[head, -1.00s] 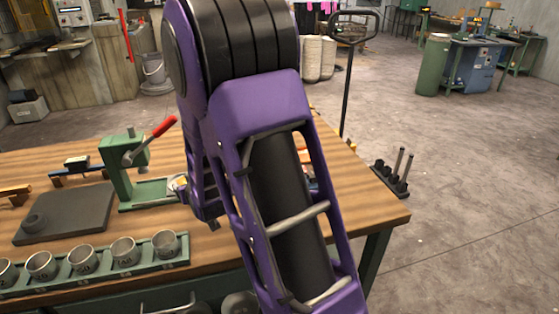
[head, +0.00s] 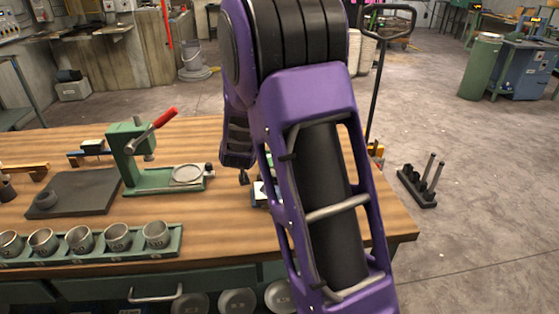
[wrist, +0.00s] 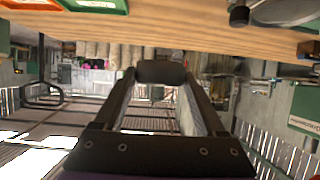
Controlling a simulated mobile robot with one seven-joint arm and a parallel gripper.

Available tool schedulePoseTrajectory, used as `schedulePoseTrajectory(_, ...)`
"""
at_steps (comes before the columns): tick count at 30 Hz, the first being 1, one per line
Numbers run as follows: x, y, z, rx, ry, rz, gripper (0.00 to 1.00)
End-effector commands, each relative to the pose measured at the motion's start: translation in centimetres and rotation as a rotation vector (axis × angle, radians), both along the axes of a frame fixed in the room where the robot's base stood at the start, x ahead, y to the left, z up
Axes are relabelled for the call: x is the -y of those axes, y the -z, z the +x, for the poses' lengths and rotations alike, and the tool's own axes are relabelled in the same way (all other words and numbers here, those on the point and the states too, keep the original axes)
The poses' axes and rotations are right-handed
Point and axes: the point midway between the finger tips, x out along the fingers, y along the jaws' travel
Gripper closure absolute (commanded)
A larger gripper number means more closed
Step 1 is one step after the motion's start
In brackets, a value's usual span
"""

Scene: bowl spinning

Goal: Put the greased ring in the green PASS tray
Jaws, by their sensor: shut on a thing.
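In the wrist view my gripper (wrist: 160,92) is shut on a dark rounded piece (wrist: 161,72), held at its fingertips. It looks like the ring seen edge-on; any grease on it cannot be made out. A green tray (wrist: 97,5) shows partly at the top left edge of the wrist view, apart from the gripper.
An orange tray (wrist: 35,4) lies beside the green one. On the wooden bench (head: 212,227) stand a green press (head: 124,157) with a red lever and a green rack (head: 172,247) of several metal cups. A dark stand with pegs (head: 416,188) is on the floor at right.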

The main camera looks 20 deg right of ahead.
Motion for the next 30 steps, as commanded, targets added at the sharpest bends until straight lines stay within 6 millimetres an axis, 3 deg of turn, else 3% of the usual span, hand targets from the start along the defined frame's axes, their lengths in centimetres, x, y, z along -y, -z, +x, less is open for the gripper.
schedulePoseTrajectory(6,2.8,-1.7,2.2,0.004,0.135,0.000,1.00)
schedulePoseTrajectory(21,9.6,-3.6,4.8,0.002,0.508,0.002,1.00)
schedulePoseTrajectory(27,12.6,-2.4,4.8,-0.002,0.795,-0.001,1.00)
schedulePoseTrajectory(30,13.0,-1.2,4.4,-0.003,0.901,-0.003,1.00)
